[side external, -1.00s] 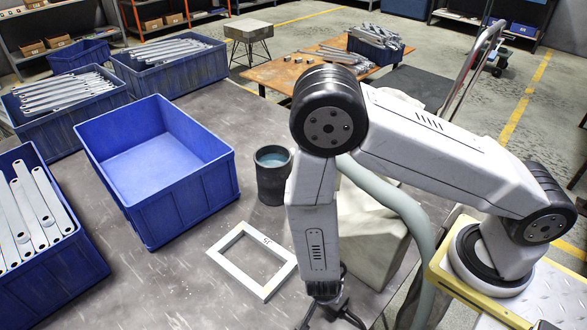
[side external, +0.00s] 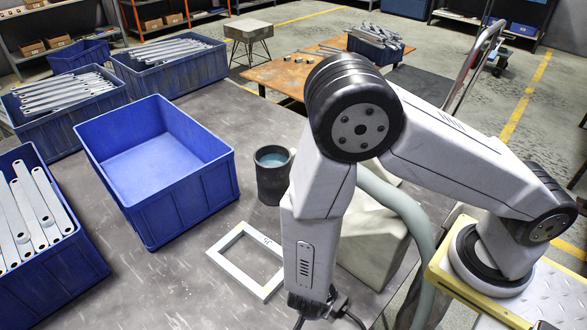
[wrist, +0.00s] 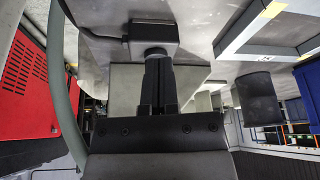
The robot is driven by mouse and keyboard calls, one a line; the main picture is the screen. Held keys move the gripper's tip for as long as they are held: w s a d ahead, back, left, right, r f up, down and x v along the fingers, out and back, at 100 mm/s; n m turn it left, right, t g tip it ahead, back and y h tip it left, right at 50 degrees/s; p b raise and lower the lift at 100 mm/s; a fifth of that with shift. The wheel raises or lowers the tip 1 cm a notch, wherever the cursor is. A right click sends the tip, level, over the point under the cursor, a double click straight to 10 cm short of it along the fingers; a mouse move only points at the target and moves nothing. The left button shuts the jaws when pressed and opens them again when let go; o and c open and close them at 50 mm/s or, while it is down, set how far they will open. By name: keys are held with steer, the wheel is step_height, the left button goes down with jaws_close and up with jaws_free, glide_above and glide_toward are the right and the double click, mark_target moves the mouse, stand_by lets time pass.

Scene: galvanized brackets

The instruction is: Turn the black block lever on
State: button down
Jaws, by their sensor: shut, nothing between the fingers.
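In the wrist view a dark grey box (wrist: 118,33), with a black cable at its left, sits on the grey table surface at the top of the picture. A rounded dark part (wrist: 155,52) shows at its near edge, and I cannot tell clearly whether it is the lever. My gripper (wrist: 157,62) points at this part with its black fingers together and nothing between them. The tips are at or very close to it; contact is unclear. In the side view my gripper (side external: 318,305) is at the bottom edge, its fingertips cut off, and the box is not clearly visible.
A pale block (side external: 372,240) stands just right of my forearm, a white rectangular frame (side external: 228,268) lies to the left. A dark cup (side external: 272,188) and an empty blue bin (side external: 180,215) stand behind. A bin of metal bars (side external: 60,285) is far left.

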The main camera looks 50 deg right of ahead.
steer(key=v, duration=0.7)
steer(key=shift+w, duration=0.15)
steer(key=c, duration=0.9)
jaws_free()
steer(key=o, duration=0.7)
steer(key=shift+w+d+f, duration=0.15)
steer(key=shift+w+d, duration=0.05)
steer(key=shift+w, duration=0.2)
steer(key=w+d+f+y, duration=0.2)
steer(key=w+d+y, duration=0.1)
steer(key=w+d, duration=0.2)
steer(key=s+d+g+y, duration=0.2)
steer(key=s+d+y, duration=0.1)
steer(key=d+y, duration=0.2)
steer(key=shift+d+g, duration=0.4)
steer(key=shift+d, duration=0.7)
steer(key=shift+s+f, duration=0.1)
steer(key=shift+f, duration=0.1)
steer(key=shift+x, duration=3.8)
steer(key=shift+a, duration=0.1)
